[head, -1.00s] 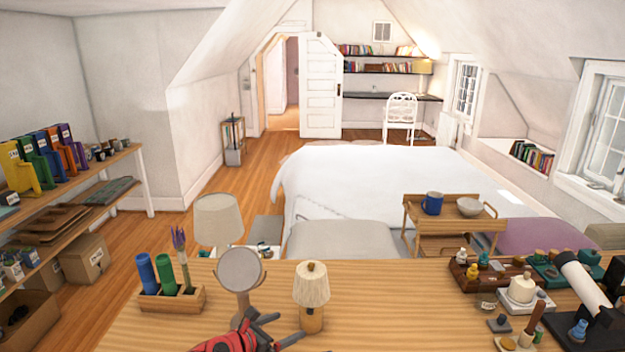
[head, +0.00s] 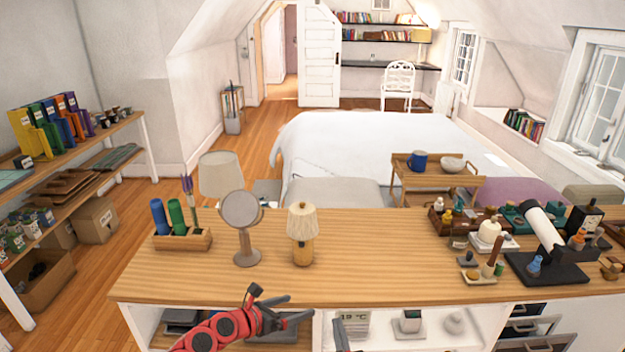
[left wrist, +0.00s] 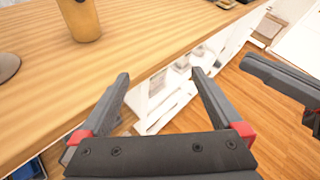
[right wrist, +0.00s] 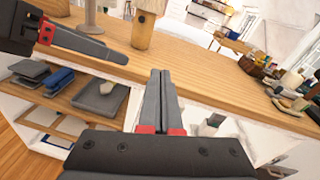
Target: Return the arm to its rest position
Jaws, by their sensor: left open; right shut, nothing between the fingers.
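My left gripper (head: 298,308) hangs in front of the shelf unit, below the edge of its wooden top, at the end of a red arm. It is open and empty. In the left wrist view its fingers (left wrist: 160,76) stand apart beside the wooden edge. My right gripper (head: 340,335) barely shows at the bottom of the head view. In the right wrist view its fingers (right wrist: 160,74) are together with nothing between them. The two grippers are close to each other.
The wooden top (head: 350,285) carries a round mirror (head: 241,210), a small lamp (head: 302,235), a pen holder (head: 184,239) and a black-based telescope-like object (head: 545,232). Side shelves (head: 75,160) stand at left. Floor is clear between them.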

